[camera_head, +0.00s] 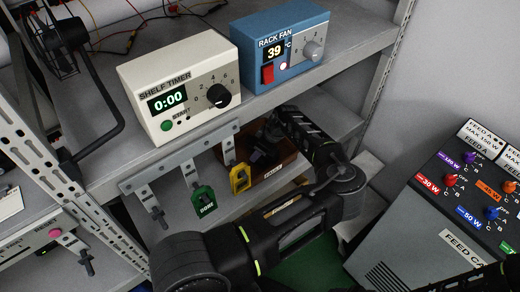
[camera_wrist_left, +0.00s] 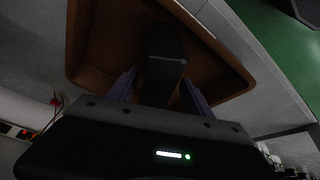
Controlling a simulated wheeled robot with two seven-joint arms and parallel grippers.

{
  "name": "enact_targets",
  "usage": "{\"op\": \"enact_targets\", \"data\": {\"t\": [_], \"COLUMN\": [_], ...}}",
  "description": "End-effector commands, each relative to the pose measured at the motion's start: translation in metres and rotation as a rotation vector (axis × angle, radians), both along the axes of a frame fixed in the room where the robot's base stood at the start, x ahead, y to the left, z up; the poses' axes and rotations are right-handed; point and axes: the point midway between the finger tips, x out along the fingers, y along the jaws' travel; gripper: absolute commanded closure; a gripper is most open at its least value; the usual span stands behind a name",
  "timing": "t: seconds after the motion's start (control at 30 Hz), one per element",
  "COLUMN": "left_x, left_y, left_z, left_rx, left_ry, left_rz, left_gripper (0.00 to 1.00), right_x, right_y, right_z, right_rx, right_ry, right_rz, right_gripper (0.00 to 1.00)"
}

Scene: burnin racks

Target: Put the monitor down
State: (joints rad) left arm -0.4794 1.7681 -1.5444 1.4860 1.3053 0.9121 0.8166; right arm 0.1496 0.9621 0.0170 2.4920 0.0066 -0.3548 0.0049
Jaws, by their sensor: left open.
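The monitor (camera_wrist_left: 165,65) appears as a dark block in the left wrist view. It is in a brown tray (camera_wrist_left: 84,40), between the fingers of my left gripper (camera_wrist_left: 158,92). Those fingers are open, with one on each side of the block. In the head view my left gripper (camera_head: 262,152) reaches into the brown tray (camera_head: 284,162) on the shelf below the timer. The monitor is hard to make out there, as the gripper and shelf hide much of it. My right gripper is out of the head view.
Above the tray stand a cream shelf timer (camera_head: 180,88) reading 0:00 and a blue rack fan box (camera_head: 282,45). Green (camera_head: 204,201) and yellow (camera_head: 240,178) tags hang from a rail (camera_head: 180,158) close left of the gripper. A grey feed panel (camera_head: 440,220) stands at right.

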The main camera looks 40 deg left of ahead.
Motion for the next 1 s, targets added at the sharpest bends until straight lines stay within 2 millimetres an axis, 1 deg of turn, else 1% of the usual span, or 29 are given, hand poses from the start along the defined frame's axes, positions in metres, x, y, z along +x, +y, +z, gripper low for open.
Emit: {"op": "enact_targets", "data": {"t": [0.27, 0.37, 0.5, 0.67, 0.8, 0.9, 1.0], "left_x": [0.000, 0.001, 0.001, 0.000, -0.001, -0.002, -0.002], "left_y": [-0.001, -0.004, -0.013, -0.049, -0.082, -0.103, -0.118], "left_z": [0.003, 0.010, 0.028, 0.025, 0.025, 0.026, 0.026], "left_rx": [0.001, 0.000, -0.002, -0.003, -0.003, -0.001, -0.002], "left_ry": [-0.001, -0.003, -0.004, -0.003, -0.002, -0.002, -0.001], "left_rz": [0.000, 0.001, 0.001, -0.004, -0.005, -0.004, -0.003], "left_gripper": [0.41, 0.41, 0.41, 0.41, 0.41, 0.41, 0.41], "right_x": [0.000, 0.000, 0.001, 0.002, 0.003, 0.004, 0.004], "right_y": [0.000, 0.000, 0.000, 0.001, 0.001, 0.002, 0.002], "right_z": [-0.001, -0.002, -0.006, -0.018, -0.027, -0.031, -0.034], "right_rx": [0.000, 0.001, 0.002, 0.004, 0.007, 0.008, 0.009], "right_ry": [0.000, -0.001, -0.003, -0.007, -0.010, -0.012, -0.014], "right_rz": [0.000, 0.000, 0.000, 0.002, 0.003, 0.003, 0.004], "right_gripper": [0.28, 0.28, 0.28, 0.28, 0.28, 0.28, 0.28]}}
